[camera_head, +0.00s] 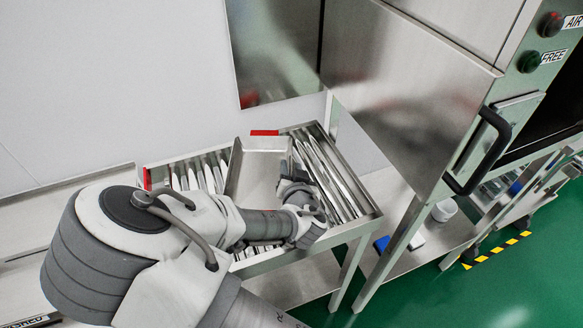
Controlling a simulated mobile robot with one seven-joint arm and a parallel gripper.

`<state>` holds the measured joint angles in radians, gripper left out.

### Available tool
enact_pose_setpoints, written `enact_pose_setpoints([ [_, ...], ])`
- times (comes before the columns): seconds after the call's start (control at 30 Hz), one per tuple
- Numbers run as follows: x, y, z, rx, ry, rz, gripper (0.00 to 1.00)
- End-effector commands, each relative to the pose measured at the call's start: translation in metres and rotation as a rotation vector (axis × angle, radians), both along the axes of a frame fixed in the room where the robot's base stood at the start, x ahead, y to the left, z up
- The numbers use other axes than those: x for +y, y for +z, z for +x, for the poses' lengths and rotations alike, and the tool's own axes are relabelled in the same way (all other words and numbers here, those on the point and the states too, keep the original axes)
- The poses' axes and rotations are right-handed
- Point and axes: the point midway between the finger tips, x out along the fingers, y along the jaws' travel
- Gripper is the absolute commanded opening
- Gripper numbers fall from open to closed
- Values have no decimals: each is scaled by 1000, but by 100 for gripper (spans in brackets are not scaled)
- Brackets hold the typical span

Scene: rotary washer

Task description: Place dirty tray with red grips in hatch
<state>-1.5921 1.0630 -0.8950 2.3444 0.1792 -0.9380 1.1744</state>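A shallow metal tray (258,172) lies tilted above a slatted metal rack, with a red grip (265,133) at its far end. Its near end is hidden behind my arm. My gripper (292,178) is at the tray's right edge, seen from behind. Its fingertips are hidden, so I cannot tell whether they hold the tray. The steel washer (430,95) stands at the right, with a black handle (482,150) on its front. A dark opening (545,105) shows beyond the handle at the far right; I cannot tell whether it is the hatch.
The rack (355,200) stands on a steel table beside the washer. Another red piece (147,179) shows at its left end. A lower shelf (425,250) holds a blue item (382,244) and a white container (445,210). Open green floor (500,290) lies at the lower right.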

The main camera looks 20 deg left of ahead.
Motion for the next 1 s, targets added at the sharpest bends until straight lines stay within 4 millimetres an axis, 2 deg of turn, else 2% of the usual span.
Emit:
enact_pose_setpoints([
  [0.27,0,5,0,-1,1,-2,34],
  [0.7,-25,27,-55,1,-1,2,34],
  [1.0,-30,30,-64,0,0,0,34],
])
